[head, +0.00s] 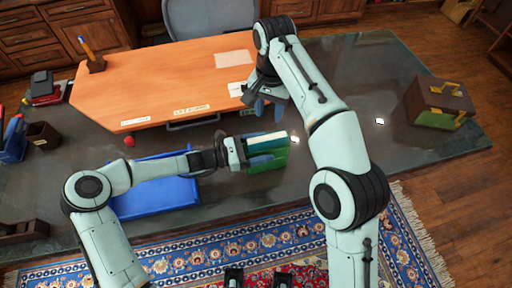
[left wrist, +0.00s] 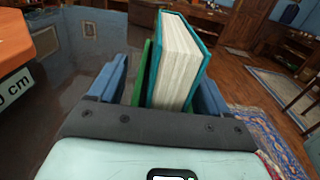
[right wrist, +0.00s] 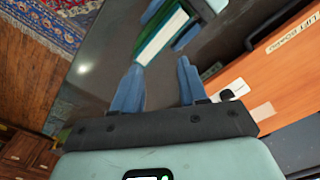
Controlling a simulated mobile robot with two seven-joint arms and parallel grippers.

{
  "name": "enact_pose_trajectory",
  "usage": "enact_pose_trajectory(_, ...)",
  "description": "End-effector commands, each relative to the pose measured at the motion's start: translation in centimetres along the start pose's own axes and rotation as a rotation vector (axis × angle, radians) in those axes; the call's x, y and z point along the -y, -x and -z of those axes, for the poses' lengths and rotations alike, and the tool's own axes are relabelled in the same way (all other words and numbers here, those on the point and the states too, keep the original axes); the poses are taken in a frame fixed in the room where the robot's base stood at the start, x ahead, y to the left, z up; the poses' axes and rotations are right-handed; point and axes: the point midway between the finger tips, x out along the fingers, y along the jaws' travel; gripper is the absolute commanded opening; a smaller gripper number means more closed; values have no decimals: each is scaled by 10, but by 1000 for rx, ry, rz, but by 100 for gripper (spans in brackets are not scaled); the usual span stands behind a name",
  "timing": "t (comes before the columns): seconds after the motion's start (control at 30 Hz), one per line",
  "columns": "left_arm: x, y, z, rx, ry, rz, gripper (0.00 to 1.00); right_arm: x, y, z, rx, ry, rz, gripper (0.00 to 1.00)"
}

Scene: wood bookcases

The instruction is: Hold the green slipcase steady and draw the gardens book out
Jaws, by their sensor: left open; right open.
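The green slipcase (head: 272,162) stands near the table's front edge with a teal book with pale pages (head: 265,139) in it. The left wrist view shows the book (left wrist: 172,65) and a thin green wall of the slipcase (left wrist: 143,75) beside it. My left gripper (head: 256,150) is open, with one finger on each side of slipcase and book. Whether the fingers touch is unclear. My right gripper (head: 262,106) is open and empty beyond them, over the dark table. The right wrist view shows the book (right wrist: 163,36) ahead of its fingers. The book's title is not readable.
A blue tray (head: 155,183) lies left of the slipcase, under my left arm. An orange board (head: 160,75) with labels covers the table's back left. A brown box (head: 438,102) stands at the right. The dark table right of my right arm is mostly clear.

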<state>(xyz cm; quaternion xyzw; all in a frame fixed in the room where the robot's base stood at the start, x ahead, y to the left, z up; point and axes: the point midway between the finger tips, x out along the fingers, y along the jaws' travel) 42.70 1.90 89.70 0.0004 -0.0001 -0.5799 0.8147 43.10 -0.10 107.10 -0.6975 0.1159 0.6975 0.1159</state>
Motion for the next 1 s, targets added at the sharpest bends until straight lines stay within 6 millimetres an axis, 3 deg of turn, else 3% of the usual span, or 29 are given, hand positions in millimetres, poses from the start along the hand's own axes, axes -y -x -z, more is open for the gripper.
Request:
enact_pose_trajectory(0.1,0,0,0,0,0,0,78,0,0,0,0,0,0,43)
enact_pose_trajectory(0.13,0,0,0,0,0,0,71,0,0,0,0,0,0,43)
enact_pose_trajectory(0.3,0,0,0,0,1,0,17,0,0,0,0,0,0,43)
enact_pose_trajectory(0.33,0,0,0,0,1,0,17,0,0,0,0,0,0,43)
enact_pose_trajectory(0.4,0,0,0,0,1,0,17,0,0,0,0,2,0,60)
enact_pose_trajectory(0.57,0,0,0,0,1,0,17,-1,-1,1,4,88,5,60)
enact_pose_trajectory(0.77,0,0,0,0,1,0,17,-3,-2,3,15,438,27,60)
enact_pose_trajectory(1.0,0,1,0,0,1,0,17,-7,-5,6,15,981,70,60)
